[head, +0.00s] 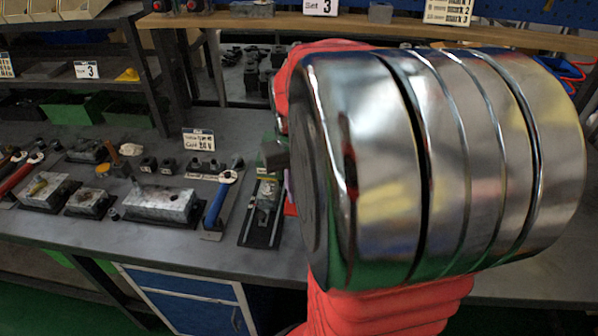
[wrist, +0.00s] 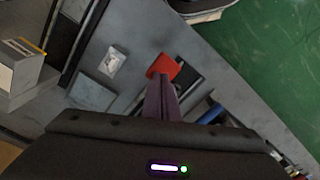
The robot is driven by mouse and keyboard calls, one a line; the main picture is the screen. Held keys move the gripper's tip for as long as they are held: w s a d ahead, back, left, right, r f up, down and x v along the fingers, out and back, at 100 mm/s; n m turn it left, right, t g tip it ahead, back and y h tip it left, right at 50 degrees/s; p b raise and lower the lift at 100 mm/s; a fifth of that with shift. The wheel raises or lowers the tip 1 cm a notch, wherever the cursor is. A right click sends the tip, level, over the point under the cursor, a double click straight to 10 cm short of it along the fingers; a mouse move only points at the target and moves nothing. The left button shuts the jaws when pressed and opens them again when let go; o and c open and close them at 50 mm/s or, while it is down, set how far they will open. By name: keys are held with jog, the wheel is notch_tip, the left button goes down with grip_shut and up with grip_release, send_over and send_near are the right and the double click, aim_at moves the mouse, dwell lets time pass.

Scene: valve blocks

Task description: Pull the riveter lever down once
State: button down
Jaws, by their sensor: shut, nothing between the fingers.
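My gripper (wrist: 167,90) shows in the wrist view as dark purple fingers, closed together with nothing between them. A red block-shaped piece (wrist: 163,67) lies just beyond the fingertips; it may be part of the riveter lever, but I cannot tell, nor whether the fingers touch it. In the head view a narrow dark-railed fixture (head: 262,208) stands on the bench beside my arm and may be the riveter. My large arm joint hides the area to its right and most of my gripper.
The grey bench (head: 150,235) holds metal valve blocks (head: 160,204), a blue-handled tool (head: 219,200) and a small sign (head: 199,139). Red-handled tools (head: 18,176) lie at the far left. A shelf stands behind. Green floor (wrist: 265,60) shows past the bench edge.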

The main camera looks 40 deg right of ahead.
notch_tip(320, 180, up, 9)
jog(key=shift+f, duration=0.15)
dwell(0.9)
dwell(0.4)
jog(key=s+a+n+t, duration=0.2)
jog(key=a, duration=0.9)
jog(key=s+a+f+n+t, duration=0.1)
jog(key=s+a+n+t, duration=0.1)
jog(key=a, duration=0.9)
jog(key=shift+a+f+t, duration=0.2)
jog(key=shift+a+t, duration=0.2)
jog(key=shift+t, duration=0.4)
jog(key=shift+s, duration=0.1)
